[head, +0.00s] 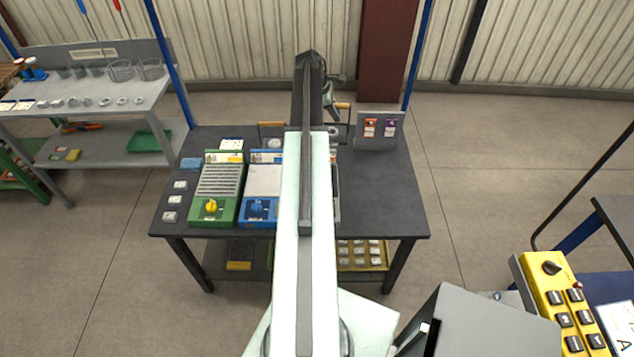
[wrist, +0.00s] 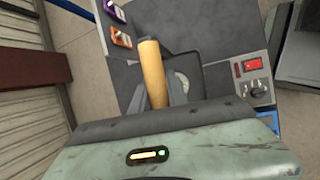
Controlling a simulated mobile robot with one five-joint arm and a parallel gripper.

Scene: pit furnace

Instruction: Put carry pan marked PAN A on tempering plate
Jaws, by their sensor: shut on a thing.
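In the wrist view my gripper (wrist: 154,92) is shut on a tan wooden handle (wrist: 151,65), with a dark finger on each side. The same handle (head: 342,105) shows in the head view, just right of my arm, near the table's back edge. The pan below it is mostly hidden by my arm and gripper. A second carry pan with a wooden handle (head: 272,124) stands left of my arm, with a pale round piece inside. No PAN A marking is legible.
On the dark table (head: 385,200) stand a green grilled unit (head: 217,190) and a blue flat-topped unit (head: 263,183). A unit with a red switch (wrist: 253,65) shows in the wrist view. A placard stand (head: 378,130) is at back right. The table's right side is clear.

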